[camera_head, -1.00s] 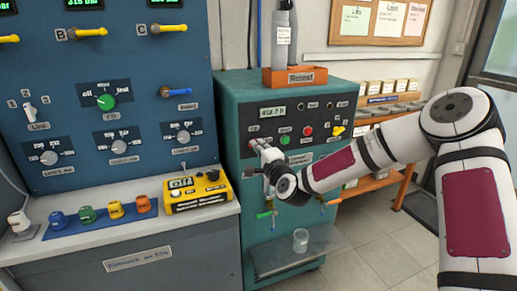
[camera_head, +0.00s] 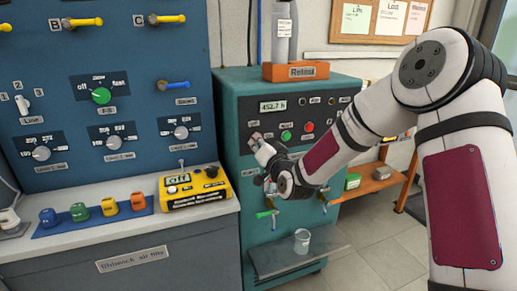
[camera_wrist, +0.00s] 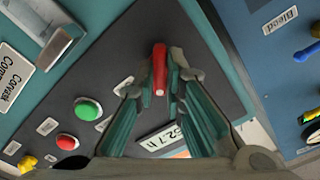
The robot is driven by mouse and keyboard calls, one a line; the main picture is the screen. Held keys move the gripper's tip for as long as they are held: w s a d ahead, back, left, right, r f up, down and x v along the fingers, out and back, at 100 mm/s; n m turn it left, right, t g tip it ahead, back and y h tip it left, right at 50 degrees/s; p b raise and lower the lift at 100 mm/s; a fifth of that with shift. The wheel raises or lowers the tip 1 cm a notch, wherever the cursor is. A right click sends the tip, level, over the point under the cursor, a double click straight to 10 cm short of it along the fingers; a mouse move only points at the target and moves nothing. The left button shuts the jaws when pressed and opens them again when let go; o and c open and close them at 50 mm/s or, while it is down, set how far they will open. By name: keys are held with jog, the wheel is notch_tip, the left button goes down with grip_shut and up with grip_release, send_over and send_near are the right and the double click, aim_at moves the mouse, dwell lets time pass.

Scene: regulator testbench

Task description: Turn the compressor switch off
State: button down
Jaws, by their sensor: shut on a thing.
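The compressor switch, a red lever (camera_wrist: 160,70), shows in the wrist view between my gripper's fingertips. My gripper (camera_wrist: 172,80) is shut on this lever, with one finger on each side. In the head view, my gripper (camera_head: 259,143) reaches the dark panel of the green compressor cabinet (camera_head: 232,170) on its left side, below the hour display (camera_head: 273,106). There my fingers and wrist largely cover the lever, and its exact setting cannot be told.
A green button (camera_head: 286,136) and a red button (camera_head: 309,127) sit right of my gripper on the same panel. Below are a green-handled valve (camera_head: 266,214) and a glass jar (camera_head: 302,240) on a shelf. A blue testbench (camera_head: 60,110) stands close on the left.

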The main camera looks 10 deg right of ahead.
jog(key=n+b, duration=0.7)
jog(key=shift+n, duration=0.3)
jog(key=shift+b, duration=0.3)
jog(key=c, duration=1.7)
grip_release()
jog(key=shift+o, duration=0.2)
jog(key=v, duration=1.2)
